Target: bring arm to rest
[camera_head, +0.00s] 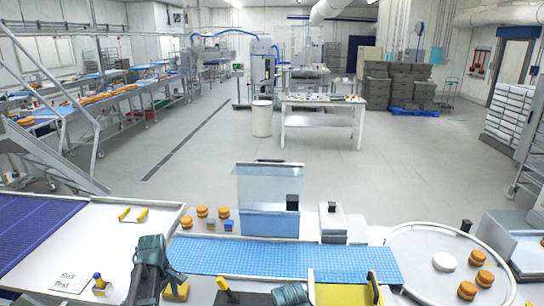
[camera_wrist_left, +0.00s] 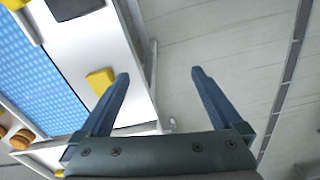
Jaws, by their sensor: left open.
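My left arm (camera_head: 148,270) comes up from the bottom left in the head view, over the white table beside the blue belt. In the left wrist view my left gripper (camera_wrist_left: 160,74) is open, with nothing between its two blue-grey fingers. Pale floor shows between and to the right of the fingers. A dark teal ribbed part (camera_head: 290,295) shows at the bottom edge of the head view and looks like part of my right arm. Its gripper fingers are not visible.
The blue belt (camera_head: 250,258) crosses in front, with a clear upright panel (camera_head: 268,200) behind it. Filled rounds (camera_head: 202,211) sit behind the belt's left part. A round turntable (camera_head: 415,245) with several rounds stands right. A yellow block (camera_wrist_left: 100,80) is near the left finger.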

